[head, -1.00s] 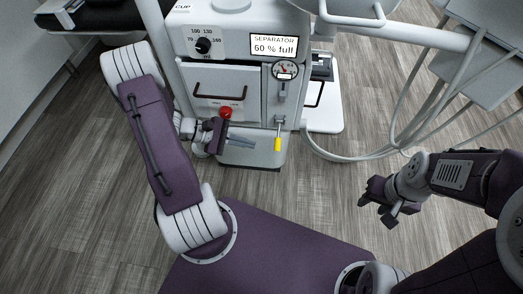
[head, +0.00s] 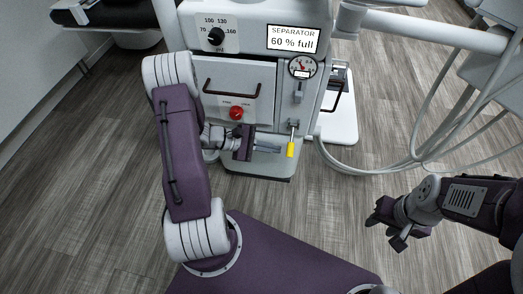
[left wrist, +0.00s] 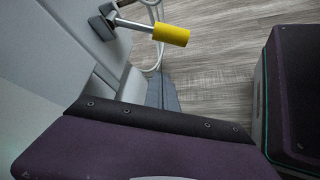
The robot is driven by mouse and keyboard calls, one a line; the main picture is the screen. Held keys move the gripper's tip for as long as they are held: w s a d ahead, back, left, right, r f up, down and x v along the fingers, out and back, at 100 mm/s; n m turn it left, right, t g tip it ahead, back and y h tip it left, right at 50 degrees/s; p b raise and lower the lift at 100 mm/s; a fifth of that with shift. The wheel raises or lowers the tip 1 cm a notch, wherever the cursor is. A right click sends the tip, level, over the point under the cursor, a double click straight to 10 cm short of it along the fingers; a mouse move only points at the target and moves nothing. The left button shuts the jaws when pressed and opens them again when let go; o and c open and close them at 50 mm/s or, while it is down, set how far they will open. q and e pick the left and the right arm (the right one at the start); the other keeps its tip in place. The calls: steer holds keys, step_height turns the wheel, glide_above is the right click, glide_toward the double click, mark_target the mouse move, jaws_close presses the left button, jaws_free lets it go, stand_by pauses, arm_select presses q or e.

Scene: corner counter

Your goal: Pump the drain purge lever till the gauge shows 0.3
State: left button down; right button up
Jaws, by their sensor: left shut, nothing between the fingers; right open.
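The drain purge lever has a yellow grip (head: 291,149) on a metal rod and hangs from the front right of the white unit. The yellow grip also shows in the left wrist view (left wrist: 171,35). The round gauge (head: 302,66) is above it; its red needle shows, but the value is too small to read. My left gripper (head: 280,150) is shut and empty, its fingers pointing right, with the tips just left of the yellow grip. I cannot tell whether they touch. My right gripper (head: 387,238) is open and empty, well to the right over the floor.
A red button (head: 236,113) sits on the unit's front below a drawer handle (head: 231,90). A sign (head: 293,40) reads "SEPARATOR 60 % full". A pressure knob (head: 215,35) is at the upper left. White hoses (head: 425,150) hang at the right.

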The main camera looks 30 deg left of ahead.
mark_target(291, 142)
arm_select(q)
steer(key=d, duration=0.1)
steer(key=d+r+b, duration=0.1)
steer(key=d+r, duration=0.1)
steer(key=shift+s+d+r+b, duration=0.15)
steer(key=shift+s+b, duration=0.1)
steer(key=shift+b, duration=0.15)
arm_select(e)
step_height(291, 142, down, 3)
steer(key=shift+r, duration=0.1)
